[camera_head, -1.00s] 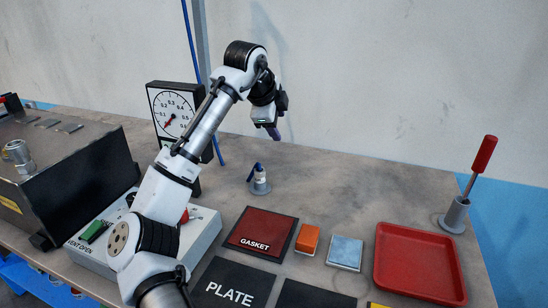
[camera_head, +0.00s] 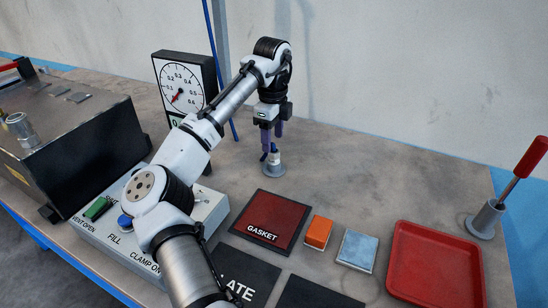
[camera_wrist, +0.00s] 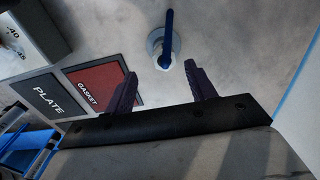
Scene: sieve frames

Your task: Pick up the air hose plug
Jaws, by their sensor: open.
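The air hose plug (camera_head: 274,156) looks like a small metal piece with a blue top and stands upright in a grey round holder (camera_head: 273,168) on the bench. In the wrist view, the blue plug (camera_wrist: 167,40) lies over its pale round holder, beyond the fingertips and roughly in line with the gap between them. My gripper (camera_head: 271,146) points down just above the plug, its purple fingers apart. In the wrist view my gripper (camera_wrist: 160,74) is open with nothing between the fingers. I cannot tell whether a finger touches the plug's top.
A pressure gauge (camera_head: 182,82) and a control box (camera_head: 125,245) stand left of the plug. A red gasket mat (camera_head: 268,215), an orange block (camera_head: 318,231), a blue pad (camera_head: 357,250) and a red tray (camera_head: 437,262) lie in front and right. Bench behind the plug is clear.

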